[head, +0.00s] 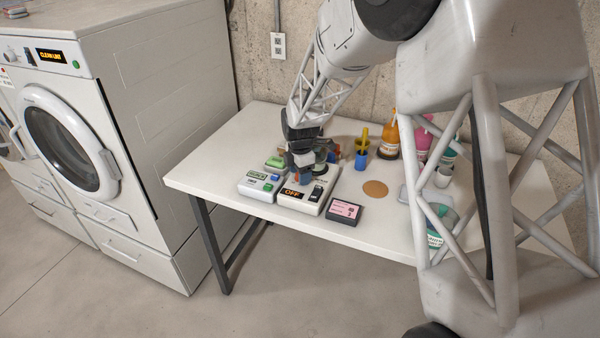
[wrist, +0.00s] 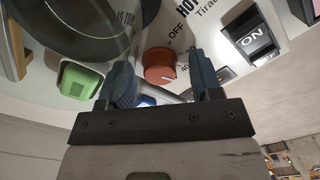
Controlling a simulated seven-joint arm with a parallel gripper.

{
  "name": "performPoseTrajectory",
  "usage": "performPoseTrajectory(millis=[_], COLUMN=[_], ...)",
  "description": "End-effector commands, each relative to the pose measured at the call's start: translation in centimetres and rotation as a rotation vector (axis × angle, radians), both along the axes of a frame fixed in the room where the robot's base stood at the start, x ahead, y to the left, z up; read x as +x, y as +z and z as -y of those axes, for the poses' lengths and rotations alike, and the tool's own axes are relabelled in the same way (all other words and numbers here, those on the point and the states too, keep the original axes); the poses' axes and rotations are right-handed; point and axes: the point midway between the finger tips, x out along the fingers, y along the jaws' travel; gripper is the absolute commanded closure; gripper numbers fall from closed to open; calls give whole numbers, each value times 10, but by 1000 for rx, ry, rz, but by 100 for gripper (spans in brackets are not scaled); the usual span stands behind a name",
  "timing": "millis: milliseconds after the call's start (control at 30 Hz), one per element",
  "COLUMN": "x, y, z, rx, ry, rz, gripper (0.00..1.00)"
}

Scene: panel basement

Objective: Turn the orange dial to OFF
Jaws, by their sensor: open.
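The orange dial (wrist: 158,60) shows in the wrist view, on a light panel with the words OFF and HOT beside it. The printed OFF (wrist: 177,32) is at the dial's upper right, and another mark lies at its right. Where the dial points is hard to read. My gripper (wrist: 164,82) is open, with its two dark fingers to either side of the dial; I cannot tell whether they touch it. In the head view my gripper (head: 303,168) is low over the panel (head: 313,207), whose display (head: 292,193) reads OFF, and hides much of it.
The wrist view shows a green button (wrist: 82,80) and an ON rocker switch (wrist: 251,38) near the dial.

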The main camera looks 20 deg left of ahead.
Motion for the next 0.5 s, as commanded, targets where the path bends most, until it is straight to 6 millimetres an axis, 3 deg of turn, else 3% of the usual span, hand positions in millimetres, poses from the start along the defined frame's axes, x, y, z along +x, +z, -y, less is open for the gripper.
performPoseTrajectory(millis=[200, 500], x=[0, 0], y=[0, 0], z=[0, 0], rx=[1, 1], ry=[0, 0], rz=[1, 1], gripper=[41, 87])
